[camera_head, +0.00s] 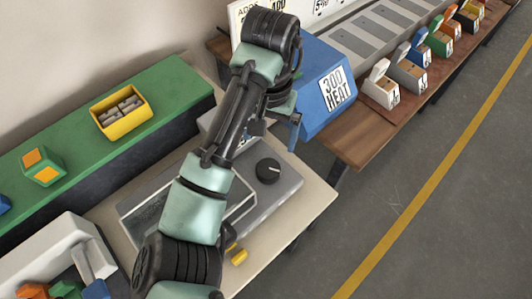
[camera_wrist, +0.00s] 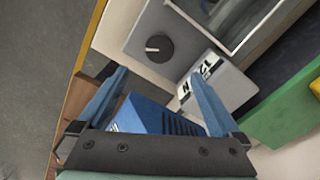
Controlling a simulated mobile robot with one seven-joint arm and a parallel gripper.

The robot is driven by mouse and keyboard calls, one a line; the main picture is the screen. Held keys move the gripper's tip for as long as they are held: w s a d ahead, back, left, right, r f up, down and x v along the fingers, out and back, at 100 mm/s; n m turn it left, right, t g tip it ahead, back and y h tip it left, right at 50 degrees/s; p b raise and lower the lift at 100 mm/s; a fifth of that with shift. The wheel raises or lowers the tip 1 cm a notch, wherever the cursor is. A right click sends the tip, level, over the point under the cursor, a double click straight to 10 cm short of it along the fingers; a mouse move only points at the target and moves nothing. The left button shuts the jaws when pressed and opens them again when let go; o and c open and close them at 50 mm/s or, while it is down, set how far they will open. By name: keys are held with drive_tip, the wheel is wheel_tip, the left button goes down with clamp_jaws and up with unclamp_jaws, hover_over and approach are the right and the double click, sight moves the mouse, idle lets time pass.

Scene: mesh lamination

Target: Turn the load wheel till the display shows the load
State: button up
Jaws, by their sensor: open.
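A round black knob with a white mark (camera_head: 268,170), the only wheel-like part I can make out, sits on a grey panel (camera_head: 284,190). The knob also shows in the wrist view (camera_wrist: 159,47), beyond my fingertips and apart from them. Beside it in the wrist view is a white block with a dark plate reading "12 N" (camera_wrist: 205,68); I cannot tell whether this is the display or a label. My gripper (camera_wrist: 158,74) is open, with nothing between its blue fingers. In the head view my arm partly hides the panel and white block.
A blue box marked "300 HEAT" (camera_head: 325,88) stands just beyond the panel, close to my gripper. A green bench (camera_head: 170,90) with a yellow bin (camera_head: 122,110) lies left. A wooden bench (camera_head: 375,140) carries several coloured holders. The floor at right is clear.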

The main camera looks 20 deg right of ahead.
sight(269, 168)
wheel_tip(269, 168, down, 12)
drive_tip(key=shift+f+b, duration=0.25)
drive_tip(key=shift+b, duration=0.75)
drive_tip(key=shift+c, duration=0.3)
drive_tip(key=shift+r, duration=0.1)
drive_tip(key=c, duration=1.3)
drive_tip(key=shift+o, duration=0.2)
drive_tip(key=shift+s+d+r+m+p, duration=0.15)
drive_tip(key=shift+m+p, duration=0.25)
drive_tip(key=shift+p, duration=0.35)
drive_tip(key=shift+m+p, duration=0.35)
drive_tip(key=shift+m, duration=0.15)
drive_tip(key=shift+f, duration=0.2)
drive_tip(key=o, duration=1.3)
